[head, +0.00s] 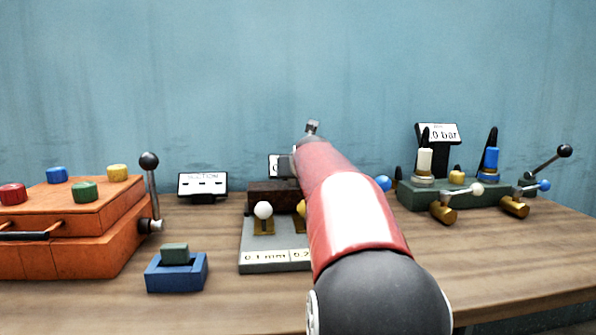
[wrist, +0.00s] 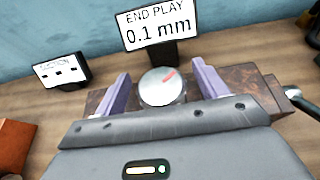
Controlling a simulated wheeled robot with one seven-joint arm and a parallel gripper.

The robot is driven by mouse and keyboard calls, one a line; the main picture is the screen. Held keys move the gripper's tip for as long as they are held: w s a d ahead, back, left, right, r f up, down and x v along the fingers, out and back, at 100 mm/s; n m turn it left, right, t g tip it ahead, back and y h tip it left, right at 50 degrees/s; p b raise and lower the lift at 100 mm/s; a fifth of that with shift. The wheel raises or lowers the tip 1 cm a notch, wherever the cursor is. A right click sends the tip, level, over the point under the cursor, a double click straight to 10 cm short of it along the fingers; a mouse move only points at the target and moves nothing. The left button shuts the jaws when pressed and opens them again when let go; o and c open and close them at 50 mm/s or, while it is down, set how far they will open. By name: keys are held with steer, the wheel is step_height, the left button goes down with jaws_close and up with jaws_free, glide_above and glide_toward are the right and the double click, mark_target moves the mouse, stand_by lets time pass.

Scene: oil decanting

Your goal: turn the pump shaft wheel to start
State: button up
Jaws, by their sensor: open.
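My gripper (wrist: 160,74) is open, with one lavender finger on each side of the wheel. Gaps show between the fingers and the wheel, so it is not gripped. In the head view my red arm hides the wheel and the gripper; part of the brown block (head: 268,196) shows left of the arm.
An "END PLAY 0.1 mm" display (wrist: 158,30) stands behind the wheel. A "SUCTION" display (head: 203,185) is to its left. An orange box (head: 75,225) with a black-knobbed lever and a blue block (head: 177,274) stand left. A green valve base (head: 470,195) with levers stands right.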

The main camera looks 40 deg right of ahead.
steer(key=c, duration=1)
steer(key=shift+d+n+y, duration=0.1)
steer(key=shift+n+y, duration=0.4)
steer(key=shift+y, duration=0.1)
steer(key=shift+n+t+y+b, duration=0.4)
steer(key=shift+n+t+y, duration=0.3)
steer(key=shift+n+y, duration=0.45)
steer(key=n+y, duration=0.2)
steer(key=y, duration=0.1)
steer(key=shift+p, duration=0.3)
steer(key=shift+a+n+g+y+p, duration=0.1)
steer(key=shift+n+g+y+p, duration=0.15)
steer(key=shift+n+y, duration=1.2)
steer(key=shift+a+n+g+y+p, duration=0.1)
steer(key=shift+n+g+y, duration=0.15)
steer(key=shift+n+y, duration=1.15)
